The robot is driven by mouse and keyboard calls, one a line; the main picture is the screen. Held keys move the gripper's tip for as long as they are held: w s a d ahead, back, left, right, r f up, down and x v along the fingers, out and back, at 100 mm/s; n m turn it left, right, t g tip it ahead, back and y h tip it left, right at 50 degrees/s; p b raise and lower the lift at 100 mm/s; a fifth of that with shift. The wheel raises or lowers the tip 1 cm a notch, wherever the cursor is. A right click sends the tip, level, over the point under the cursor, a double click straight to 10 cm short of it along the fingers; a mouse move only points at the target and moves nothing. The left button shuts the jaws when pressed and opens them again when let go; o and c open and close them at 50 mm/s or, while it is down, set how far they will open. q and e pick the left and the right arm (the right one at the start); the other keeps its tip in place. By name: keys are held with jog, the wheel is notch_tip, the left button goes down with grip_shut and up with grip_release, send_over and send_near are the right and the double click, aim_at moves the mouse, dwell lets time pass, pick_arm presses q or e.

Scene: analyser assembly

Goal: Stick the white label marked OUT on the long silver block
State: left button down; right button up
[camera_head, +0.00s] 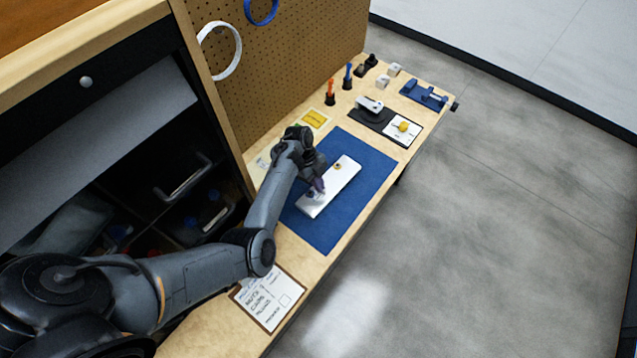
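The long silver block (343,176) lies on the blue mat (338,227), slanting from lower left to upper right. It looks pale, almost white, with a small brass-coloured round part near its upper end. My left gripper (317,188) reaches over the lower left end of the block and hides part of it. Its fingers are too small and dark to show whether they are open or shut, or whether they touch the block. I cannot make out a label marked OUT. My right gripper is out of view.
A yellow card (315,118) lies behind the mat. A black tray (372,119) and a white plate with a yellow part (403,129) stand beyond it. Orange (330,92) and blue (348,76) upright tools stand near the pegboard (290,60). A clipboard (268,299) lies at the near end.

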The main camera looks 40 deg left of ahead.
pick_arm(q)
jog(key=shift+f+p, duration=0.3)
jog(key=shift+f, duration=1.35)
dwell(4.7)
jog(key=c, duration=0.7)
grip_release()
jog(key=shift+c, duration=0.2)
jog(key=shift+r, duration=0.1)
